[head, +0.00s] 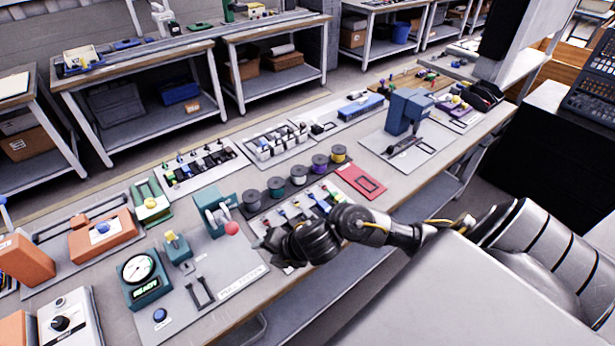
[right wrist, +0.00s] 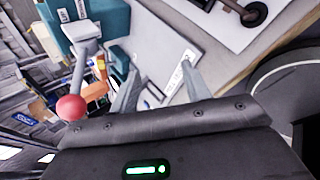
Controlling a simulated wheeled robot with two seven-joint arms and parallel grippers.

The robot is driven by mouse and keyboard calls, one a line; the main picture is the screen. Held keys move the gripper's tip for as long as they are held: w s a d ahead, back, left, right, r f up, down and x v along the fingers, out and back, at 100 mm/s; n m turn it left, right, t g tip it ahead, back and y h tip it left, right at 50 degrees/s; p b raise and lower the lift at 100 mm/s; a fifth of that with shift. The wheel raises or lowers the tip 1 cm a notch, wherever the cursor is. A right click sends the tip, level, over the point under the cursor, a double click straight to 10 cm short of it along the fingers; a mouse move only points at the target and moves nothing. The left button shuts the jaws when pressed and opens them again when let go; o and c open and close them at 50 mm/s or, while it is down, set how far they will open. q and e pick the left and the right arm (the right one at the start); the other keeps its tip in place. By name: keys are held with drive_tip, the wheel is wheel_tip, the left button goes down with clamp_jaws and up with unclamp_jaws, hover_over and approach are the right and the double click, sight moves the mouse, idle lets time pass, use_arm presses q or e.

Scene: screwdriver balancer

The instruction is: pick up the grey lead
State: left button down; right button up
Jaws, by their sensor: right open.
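I cannot single out a grey lead for certain. A tray of several small coloured leads or plugs (head: 297,208) lies on the bench just behind my right gripper, partly hidden by my right arm. My right gripper (head: 268,243) is over the bench edge, right of the teal press with a red ball lever (head: 231,228). In the right wrist view the fingers (right wrist: 160,88) are spread, with nothing between them. Beyond them lie a grey plate and its white label (right wrist: 180,70). The red ball (right wrist: 70,107) is left of the fingers. My left gripper is not in view.
A row of spools (head: 298,175) stands behind the tray, and a red card (head: 361,181) lies to its right. A teal gauge box (head: 143,278) and dark U-shaped fixture (head: 200,292) are on the left plate. A blue press (head: 407,110) stands farther right.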

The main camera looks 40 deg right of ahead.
drive_tip(key=w+d+r+n+g+h, duration=0.1)
drive_tip(key=w+d+n, duration=0.2)
drive_tip(key=d+n, duration=0.45)
drive_tip(key=n+g+h, duration=0.3)
drive_tip(key=n, duration=0.1)
approach(303, 210)
drive_tip(key=shift+m, duration=0.25)
drive_tip(key=s+f, duration=0.2)
drive_tip(key=s, duration=0.1)
drive_tip(key=shift+d+f+b, duration=0.35)
drive_tip(key=shift+d, duration=0.05)
drive_tip(key=shift+w+a+f, duration=0.1)
drive_tip(key=shift+f, duration=0.2)
drive_tip(key=x, duration=0.4)
drive_tip(key=shift+w+a+f, duration=0.15)
drive_tip(key=shift+f, duration=0.15)
drive_tip(key=shift+r+t, duration=0.1)
drive_tip(key=shift+t, duration=0.2)
drive_tip(key=c, duration=1)
drive_tip(key=shift+r, duration=0.1)
